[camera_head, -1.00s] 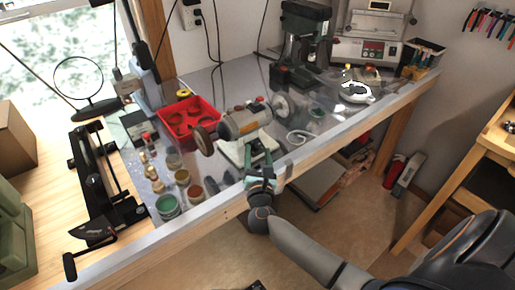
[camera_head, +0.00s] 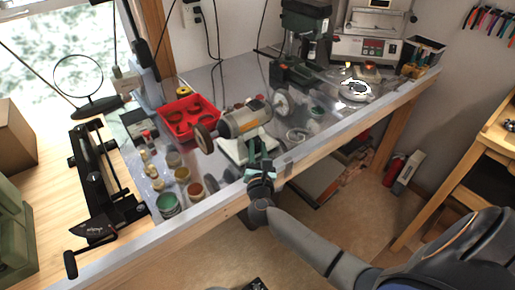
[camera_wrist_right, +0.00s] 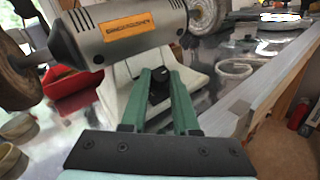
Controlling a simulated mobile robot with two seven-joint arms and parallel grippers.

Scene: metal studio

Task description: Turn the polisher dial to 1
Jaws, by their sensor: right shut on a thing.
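The bench polisher (camera_head: 240,121) stands on the metal-topped bench, with a brown wheel (camera_head: 205,139) on its left and a pale wheel (camera_head: 281,103) on its right. In the right wrist view its grey motor body (camera_wrist_right: 125,32) carries an orange label. The black dial (camera_wrist_right: 159,85) is on the front of the pale base (camera_wrist_right: 199,77). My right gripper (camera_head: 258,155) reaches the front of the base from the bench edge. In the wrist view its green fingers (camera_wrist_right: 160,82) are on both sides of the dial, shut on it. My left gripper is not in view.
A red tray (camera_head: 188,118) and several small jars (camera_head: 169,204) stand left of the polisher. A drill press (camera_head: 303,40) and a grey machine (camera_head: 366,47) stand behind at the right. A coiled pale ring (camera_head: 298,134) lies right of the base.

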